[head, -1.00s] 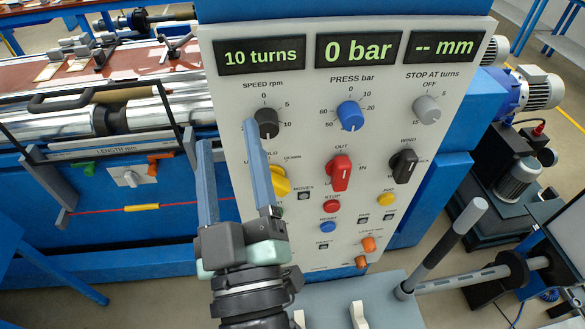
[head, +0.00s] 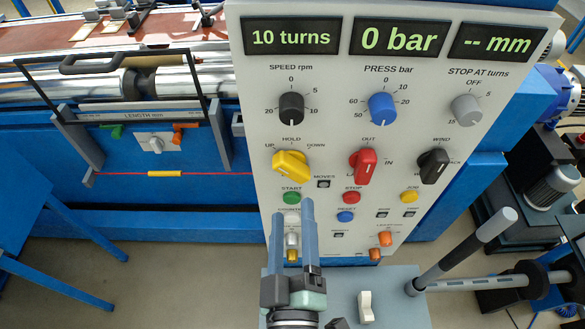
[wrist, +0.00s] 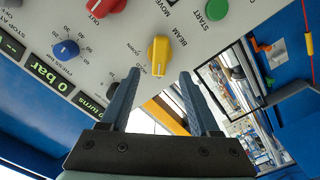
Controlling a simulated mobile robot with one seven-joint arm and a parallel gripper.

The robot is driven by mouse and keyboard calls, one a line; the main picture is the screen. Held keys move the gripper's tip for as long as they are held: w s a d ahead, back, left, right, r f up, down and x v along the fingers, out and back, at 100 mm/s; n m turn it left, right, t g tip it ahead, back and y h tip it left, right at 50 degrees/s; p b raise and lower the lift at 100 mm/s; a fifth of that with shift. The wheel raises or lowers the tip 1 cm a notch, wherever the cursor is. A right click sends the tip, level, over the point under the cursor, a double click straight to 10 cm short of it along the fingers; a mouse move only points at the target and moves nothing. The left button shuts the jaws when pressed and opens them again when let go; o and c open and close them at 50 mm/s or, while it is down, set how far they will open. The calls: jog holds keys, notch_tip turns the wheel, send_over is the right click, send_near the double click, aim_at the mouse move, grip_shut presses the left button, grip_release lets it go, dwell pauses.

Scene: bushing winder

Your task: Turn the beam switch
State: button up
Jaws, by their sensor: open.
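The beam switch is a yellow knob (head: 291,166) on the sloping grey-white control panel (head: 335,130), among the marks UP, HOLD and DOWN. Its handle slants in the head view. The wrist view shows the same yellow knob (wrist: 159,57) with the word BEAM beside it, just beyond and between the fingertips. My gripper (head: 292,207) is open and empty. In the head view its fingertips lie just below the knob, over the START area. In the wrist view my gripper (wrist: 160,76) has a clear gap between its fingers, and no contact with the knob shows.
A red knob (head: 364,166) and black knob (head: 433,166) sit right of the switch; the black speed knob (head: 291,107) is above. A green START button (head: 292,197) is close below. A lever (head: 470,245) stands at lower right.

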aim_at(291, 175)
jog(key=w+p, duration=0.2)
jog(key=w, duration=0.6)
jog(key=shift+w, duration=0.2)
grip_shut()
